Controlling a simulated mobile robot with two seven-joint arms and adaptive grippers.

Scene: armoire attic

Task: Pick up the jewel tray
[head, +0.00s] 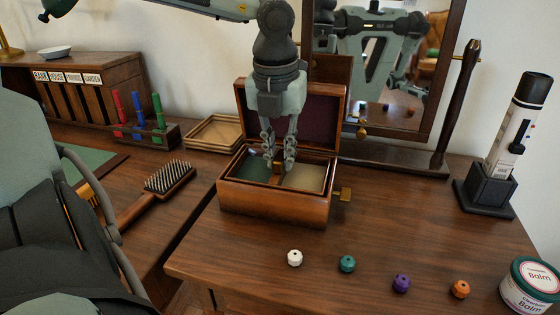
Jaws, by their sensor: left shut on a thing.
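An open wooden jewel box (270,205) stands on the dresser top, its lid raised at the back with a dark red lining. The jewel tray (306,178) sits inside the box, with a green section on the left and a beige section on the right. My left gripper (279,168) reaches down from above and is shut on the middle of the tray. The fingers hide the exact part held. I cannot tell whether the tray is lifted off its seat. My right gripper is not in view.
White (295,258), green (347,263), purple (401,283) and orange (460,289) beads lie in front. An empty wooden tray (188,141) and a hairbrush (170,177) are left.

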